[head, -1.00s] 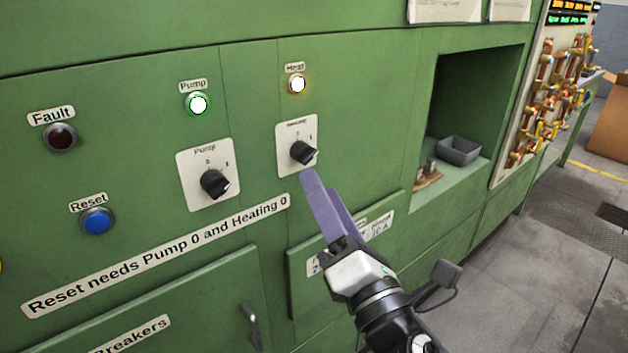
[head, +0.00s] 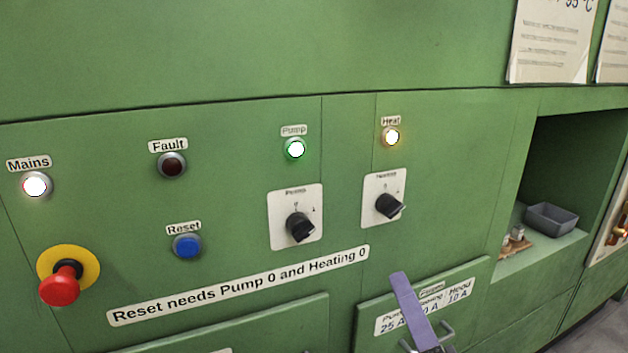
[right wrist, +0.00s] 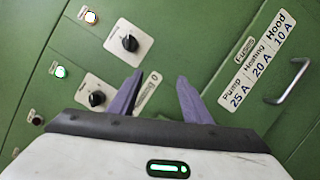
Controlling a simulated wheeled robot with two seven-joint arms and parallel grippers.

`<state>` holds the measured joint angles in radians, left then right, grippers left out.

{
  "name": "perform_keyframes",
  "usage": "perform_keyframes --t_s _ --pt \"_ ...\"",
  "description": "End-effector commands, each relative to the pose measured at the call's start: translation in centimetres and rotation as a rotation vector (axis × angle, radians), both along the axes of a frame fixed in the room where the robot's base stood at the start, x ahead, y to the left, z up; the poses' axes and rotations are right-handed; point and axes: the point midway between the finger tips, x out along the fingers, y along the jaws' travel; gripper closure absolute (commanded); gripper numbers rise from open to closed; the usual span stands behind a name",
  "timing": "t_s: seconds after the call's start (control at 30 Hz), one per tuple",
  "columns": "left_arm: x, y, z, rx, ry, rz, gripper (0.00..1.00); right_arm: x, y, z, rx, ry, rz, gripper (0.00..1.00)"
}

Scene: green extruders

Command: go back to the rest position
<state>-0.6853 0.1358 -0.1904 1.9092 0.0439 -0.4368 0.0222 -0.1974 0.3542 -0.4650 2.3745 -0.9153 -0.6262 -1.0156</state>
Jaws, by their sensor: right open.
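My right gripper (right wrist: 160,95) is open and empty in the right wrist view, its two purple fingers apart. In the head view the right gripper (head: 408,300) shows at the bottom, in front of the fuse label and below the heating switch. The green pump lamp (head: 295,149), the heat lamp (head: 391,137) and the white mains lamp (head: 35,185) are lit. My left gripper is not in view.
A red emergency stop (head: 60,285) on a yellow disc sticks out at the left. The blue reset button (head: 187,246) and dark fault lamp (head: 172,165) sit beside it. A recess with a grey tray (head: 551,219) is at the right. A metal handle (right wrist: 287,82) sticks out below the fuse label.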

Motion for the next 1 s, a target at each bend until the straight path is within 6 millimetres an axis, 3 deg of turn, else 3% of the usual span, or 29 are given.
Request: perform_keyframes --t_s 0.03,0.13,0.23,0.4,0.5,0.6,0.7,1.0 --pt "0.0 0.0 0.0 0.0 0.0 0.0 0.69 0.1 -0.1 -3.7 0.11 0.098 0.014 0.56" --pt "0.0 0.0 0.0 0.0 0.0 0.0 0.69 -0.5 -0.2 -11.4 0.397 0.303 0.02 0.56" --pt "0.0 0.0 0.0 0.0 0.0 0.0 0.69 -2.5 -0.3 -18.9 0.711 0.497 -0.022 0.56" --pt "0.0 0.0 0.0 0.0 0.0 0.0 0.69 -8.3 -0.6 -30.1 1.261 0.757 -0.209 0.56" --pt "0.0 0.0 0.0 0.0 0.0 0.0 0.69 -12.1 -0.7 -34.7 1.535 0.841 -0.348 0.56" --pt "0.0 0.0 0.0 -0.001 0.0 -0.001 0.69 -15.1 -0.8 -37.7 1.733 0.878 -0.468 0.56" --pt "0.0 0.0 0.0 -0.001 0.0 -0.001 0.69 -16.8 -0.9 -39.3 1.85 0.889 -0.544 0.56" --pt "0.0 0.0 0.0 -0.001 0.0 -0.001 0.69 -17.3 -0.9 -39.7 1.887 0.888 -0.567 0.56"
